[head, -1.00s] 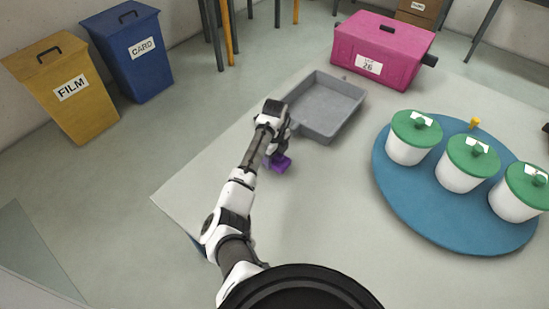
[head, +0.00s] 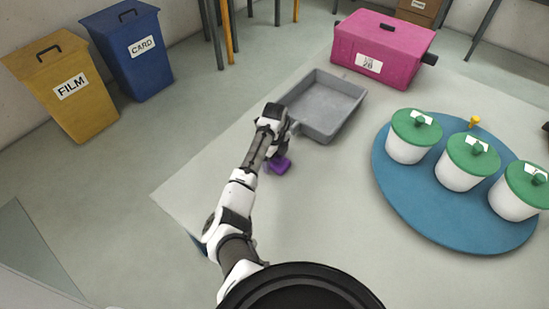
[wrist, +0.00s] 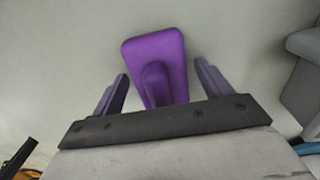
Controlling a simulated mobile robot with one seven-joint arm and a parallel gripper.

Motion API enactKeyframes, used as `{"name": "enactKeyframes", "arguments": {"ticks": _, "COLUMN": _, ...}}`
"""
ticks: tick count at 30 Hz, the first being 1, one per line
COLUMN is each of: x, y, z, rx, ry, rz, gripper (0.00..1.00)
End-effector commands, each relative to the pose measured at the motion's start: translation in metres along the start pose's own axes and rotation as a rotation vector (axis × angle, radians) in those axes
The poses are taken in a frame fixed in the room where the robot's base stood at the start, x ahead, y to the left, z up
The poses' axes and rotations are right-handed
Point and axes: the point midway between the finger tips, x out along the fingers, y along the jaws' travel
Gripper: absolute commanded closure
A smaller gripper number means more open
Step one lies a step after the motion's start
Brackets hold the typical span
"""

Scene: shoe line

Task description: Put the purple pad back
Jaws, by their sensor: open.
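The purple pad (head: 281,166) lies on the light table, left of the middle, near the grey tray. In the wrist view the pad (wrist: 153,53) is a flat rounded block with a raised grip on top. My gripper (wrist: 163,85) is open, with one finger on each side of the pad's near part and gaps between. In the head view my gripper (head: 274,160) is just above and beside the pad and hides part of it.
A grey open tray (head: 350,90) stands just beyond the pad. A pink box (head: 345,45) is at the back. A blue round board (head: 430,215) at right holds white tubs with green lids (head: 468,150). Yellow FILM (head: 85,110) and blue CARD (head: 150,75) bins stand on the floor at left.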

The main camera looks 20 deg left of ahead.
Motion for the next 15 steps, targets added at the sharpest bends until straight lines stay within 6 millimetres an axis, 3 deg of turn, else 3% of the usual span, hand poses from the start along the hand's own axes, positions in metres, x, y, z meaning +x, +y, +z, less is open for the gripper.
{"name": "enactKeyframes", "arguments": {"ticks": 5, "x": -0.018, "y": -0.001, "z": 0.001, "rx": 0.001, "ry": -0.001, "rz": -0.003, "gripper": 0.22}}
{"name": "enactKeyframes", "arguments": {"ticks": 15, "x": -0.089, "y": -0.001, "z": 0.001, "rx": 0.002, "ry": -0.003, "rz": -0.003, "gripper": 0.22}}
